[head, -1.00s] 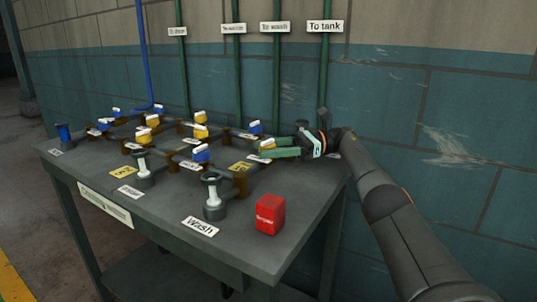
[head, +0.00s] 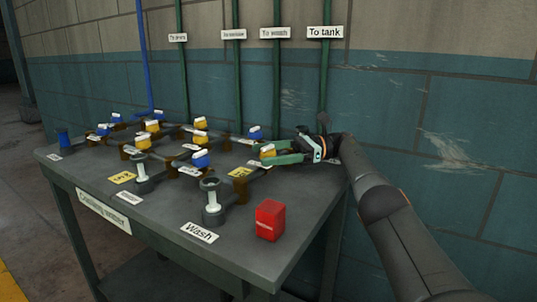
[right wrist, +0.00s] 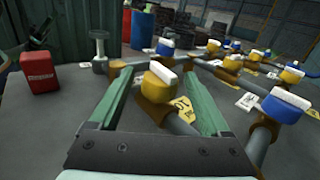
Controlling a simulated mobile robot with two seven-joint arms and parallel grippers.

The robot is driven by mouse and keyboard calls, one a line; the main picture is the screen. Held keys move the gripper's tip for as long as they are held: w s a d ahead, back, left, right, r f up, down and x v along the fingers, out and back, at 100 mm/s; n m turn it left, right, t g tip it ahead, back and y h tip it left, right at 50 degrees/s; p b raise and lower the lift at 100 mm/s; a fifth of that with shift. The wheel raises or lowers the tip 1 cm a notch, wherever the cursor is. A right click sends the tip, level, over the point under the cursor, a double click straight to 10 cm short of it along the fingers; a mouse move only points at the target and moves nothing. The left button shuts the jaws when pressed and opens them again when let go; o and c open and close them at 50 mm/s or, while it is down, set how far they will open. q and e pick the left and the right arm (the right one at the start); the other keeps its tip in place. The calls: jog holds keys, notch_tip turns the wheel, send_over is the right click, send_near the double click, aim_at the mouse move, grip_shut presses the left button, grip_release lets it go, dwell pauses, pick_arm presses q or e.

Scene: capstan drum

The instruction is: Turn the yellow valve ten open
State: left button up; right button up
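A yellow valve with a white handle bar (head: 267,151) sits at the right end of the pipework on the grey table. My right gripper (head: 281,153) is at this valve, its green fingers spread to either side of it. In the right wrist view, the open fingers (right wrist: 157,76) flank the yellow valve head (right wrist: 158,84), with gaps showing on both sides.
A red block (head: 270,219) stands near the table's (head: 240,248) front right corner. Other yellow valves (head: 200,137) and blue valves (head: 201,158) stand close by on pipes. Grey posts (head: 212,202) stand at the front. Green vertical pipes (head: 279,90) run up the wall behind.

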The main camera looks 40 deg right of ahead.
aim_at(269, 146)
jog(key=shift+r, duration=0.1)
notch_tip(269, 146, up, 4)
jog(key=shift+f+p, duration=0.25)
jog(key=shift+p, duration=0.7)
jog(key=shift+s+a+f+b, duration=0.1)
jog(key=shift+f+b, duration=0.05)
jog(key=shift+b, duration=0.15)
jog(key=shift+s+a+r, duration=0.45)
jog(key=shift+s+r, duration=0.1)
jog(key=shift+r, duration=0.15)
jog(key=s+a+r+b, duration=0.2)
jog(key=s+a+r, duration=0.6)
jog(key=s, duration=0.1)
jog(key=shift+s, duration=0.2)
jog(key=shift+r, duration=0.1)
